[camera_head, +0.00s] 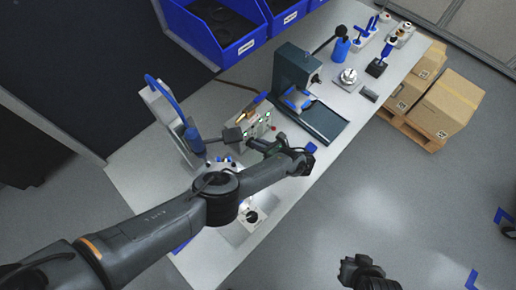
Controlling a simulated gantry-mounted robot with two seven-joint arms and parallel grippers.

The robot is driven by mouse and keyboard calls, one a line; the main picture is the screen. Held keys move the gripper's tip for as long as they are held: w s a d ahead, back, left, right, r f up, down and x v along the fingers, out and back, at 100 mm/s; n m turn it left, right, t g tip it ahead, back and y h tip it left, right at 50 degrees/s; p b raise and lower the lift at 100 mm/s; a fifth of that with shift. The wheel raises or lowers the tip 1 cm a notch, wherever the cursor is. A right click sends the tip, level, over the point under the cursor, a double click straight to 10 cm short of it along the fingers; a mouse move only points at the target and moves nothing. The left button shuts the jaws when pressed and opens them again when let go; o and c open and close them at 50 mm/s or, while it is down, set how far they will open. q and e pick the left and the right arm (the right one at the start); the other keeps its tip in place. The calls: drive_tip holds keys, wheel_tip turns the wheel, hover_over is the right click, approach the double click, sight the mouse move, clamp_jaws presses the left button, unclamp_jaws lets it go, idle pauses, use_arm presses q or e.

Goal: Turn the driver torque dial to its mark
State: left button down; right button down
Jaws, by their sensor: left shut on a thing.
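The driver controller (243,132) is a small light grey box with green lights on its sloped face, standing at the middle of the bench. My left gripper (255,144) reaches back to the lower part of that face, with my wrist to the right of it. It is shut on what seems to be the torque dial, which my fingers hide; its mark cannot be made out. The blue driver (194,140) hangs from a stand with a blue hose, left of the controller. My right gripper (363,272) is over the floor at the bottom, away from the bench; its fingers are unclear.
A dark press (296,70) with a dark slide plate (325,122) stands right of the controller. Blue bins (217,35) line the back. A blue bottle (341,48), a metal housing (348,76) and small tools sit farther right. Cartons (447,103) stand on a pallet beyond the bench.

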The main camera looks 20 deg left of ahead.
use_arm(q)
drive_tip(key=shift+w+d+f+m+g+y+b, duration=0.15)
drive_tip(key=shift+m+g+y+b, duration=0.2)
drive_tip(key=shift+m+b, duration=0.65)
drive_tip(key=shift+n, duration=0.3)
drive_tip(key=c, duration=1.1)
unclamp_jaws()
drive_tip(key=shift+c, duration=0.2)
drive_tip(key=b+v, duration=0.2)
drive_tip(key=v, duration=0.8)
drive_tip(key=shift+d+r+b, duration=0.3)
drive_tip(key=shift+b, duration=0.1)
